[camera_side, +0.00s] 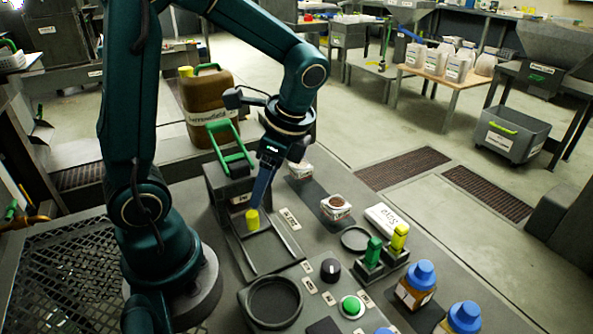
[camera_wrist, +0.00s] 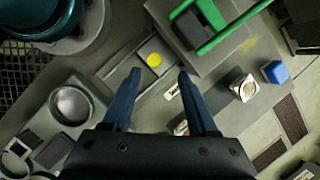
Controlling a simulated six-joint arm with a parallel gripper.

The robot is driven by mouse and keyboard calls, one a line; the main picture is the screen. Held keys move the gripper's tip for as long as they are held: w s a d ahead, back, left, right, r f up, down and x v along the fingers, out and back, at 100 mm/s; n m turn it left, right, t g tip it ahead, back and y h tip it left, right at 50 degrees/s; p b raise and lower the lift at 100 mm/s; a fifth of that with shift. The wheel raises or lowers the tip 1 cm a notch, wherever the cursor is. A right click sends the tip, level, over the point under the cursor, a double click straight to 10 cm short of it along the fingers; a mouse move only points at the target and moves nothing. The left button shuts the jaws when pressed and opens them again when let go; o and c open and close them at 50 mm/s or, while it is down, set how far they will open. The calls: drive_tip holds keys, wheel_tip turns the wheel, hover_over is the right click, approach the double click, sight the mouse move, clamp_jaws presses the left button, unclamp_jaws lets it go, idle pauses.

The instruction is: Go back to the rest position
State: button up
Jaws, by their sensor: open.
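My gripper (camera_wrist: 160,85) is open in the wrist view, with two blue fingers apart and nothing between them at the tips. In the side view my gripper (camera_side: 260,190) points down above the grey bench. In the wrist view the yellow cylinder (camera_wrist: 155,60) lies beyond the fingertips. The side view shows one finger mostly covering the other, and I cannot tell its exact gap to the cylinder.
A grey machine with a green lever frame (camera_side: 231,147) stands close behind my gripper. A brown jug (camera_side: 207,95) is behind it. Sample tins (camera_side: 336,207), green and yellow plugs (camera_side: 373,252), blue-capped bottles (camera_side: 417,284) and a green button (camera_side: 351,306) occupy the bench to the right and front.

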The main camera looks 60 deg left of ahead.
drive_tip(key=s+d+r+n+t+h, duration=0.2)
drive_tip(key=d+r+n+t+h, duration=0.1)
drive_tip(key=d+r+n+t, duration=0.3)
drive_tip(key=d+n+t, duration=0.1)
drive_tip(key=d+n, duration=0.1)
drive_tip(key=n, duration=0.1)
drive_tip(key=shift+s+d+r+t, duration=0.15)
drive_tip(key=shift+s+d+t, duration=0.1)
drive_tip(key=shift+t, duration=0.15)
idle(1.0)
